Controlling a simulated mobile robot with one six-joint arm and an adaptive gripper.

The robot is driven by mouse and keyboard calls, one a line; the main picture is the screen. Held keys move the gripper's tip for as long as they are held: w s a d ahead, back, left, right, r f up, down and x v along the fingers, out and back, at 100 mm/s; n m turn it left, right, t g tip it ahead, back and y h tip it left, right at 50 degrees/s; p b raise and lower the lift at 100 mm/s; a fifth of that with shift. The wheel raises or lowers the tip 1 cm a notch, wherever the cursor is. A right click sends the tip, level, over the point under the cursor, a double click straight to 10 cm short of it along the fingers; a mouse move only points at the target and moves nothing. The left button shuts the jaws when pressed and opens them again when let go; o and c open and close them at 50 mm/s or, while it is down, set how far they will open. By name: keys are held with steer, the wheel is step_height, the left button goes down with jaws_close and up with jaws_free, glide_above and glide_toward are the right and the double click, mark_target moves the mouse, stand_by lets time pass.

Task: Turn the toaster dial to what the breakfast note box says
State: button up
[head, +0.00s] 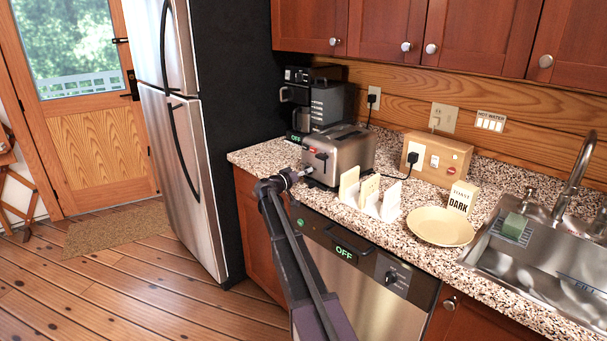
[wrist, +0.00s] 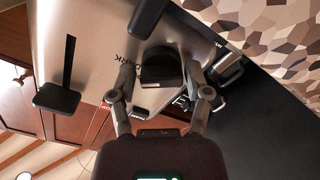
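The steel toaster (head: 350,152) stands on the counter, its control end facing my gripper (head: 296,176). In the wrist view the toaster's steel face (wrist: 95,30) fills the upper middle. The black dial (wrist: 161,68) sits between the two fingers of my gripper (wrist: 160,75). The fingers are apart, one on each side of the dial, with a narrow gap seen on each side. "DARK" is printed on the face beside the dial; other labels are partly covered. I cannot tell where the dial points. The breakfast note box (head: 461,198), a small cream box, reads "DARK" in large letters.
A toast rack (head: 389,206) with slices stands right of the toaster, near my arm. A cream plate (head: 440,227), a wooden outlet box (head: 437,158) and the sink (head: 545,262) lie further right. A coffee maker (head: 330,104) stands behind. The dishwasher (head: 370,285) is below.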

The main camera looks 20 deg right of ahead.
steer(key=shift+a, duration=0.15)
steer(key=v, duration=1.2)
stand_by(0.7)
steer(key=s+a+f+n+g+y, duration=0.15)
steer(key=s+f+y, duration=0.35)
steer(key=s, duration=0.5)
steer(key=s+a+f+n+g+y, duration=0.1)
steer(key=s+a+f+g+y, duration=0.15)
steer(key=s+f, duration=0.65)
steer(key=s+a+f+n+g+y, duration=0.1)
steer(key=s+a+f+n+y, duration=0.1)
steer(key=s+a+y, duration=0.55)
steer(key=s+a+f+n+g+y, duration=0.1)
steer(key=s+a+f+n+y, duration=0.2)
steer(key=s, duration=0.7)
step_height(320, 180, up, 13)
steer(key=a+h+p, duration=0.1)
steer(key=a+p, duration=0.1)
steer(key=p, duration=1)
steer(key=shift+s, duration=0.5)
